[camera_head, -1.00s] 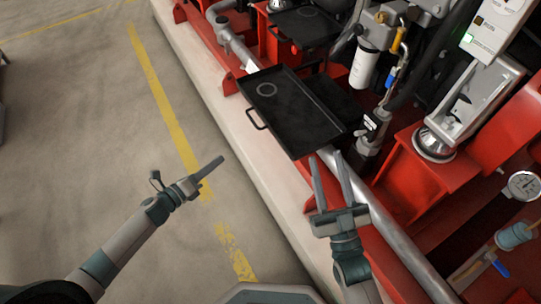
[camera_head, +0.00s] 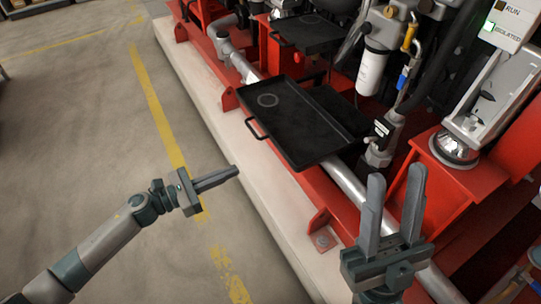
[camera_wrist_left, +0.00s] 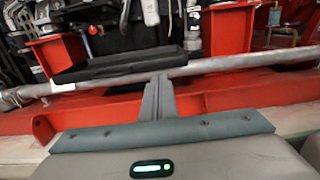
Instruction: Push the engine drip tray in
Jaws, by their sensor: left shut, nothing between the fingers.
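A second black tray (camera_head: 308,32) with a similar ring lies farther back; no label tells which is the engine drip tray. My left gripper (camera_head: 236,171) is shut and empty, left of and nearer than the near tray, apart from it. Its fingers also show in the left wrist view (camera_wrist_left: 160,78). My right gripper (camera_head: 397,178) is open and empty, right of the near tray.
A grey pipe (camera_head: 345,180) runs along the frame beside the near tray. Red brackets (camera_head: 322,232) stand on the plinth (camera_head: 245,165). A white filter canister (camera_head: 371,72) and hoses are behind the tray. The floor at left is clear.

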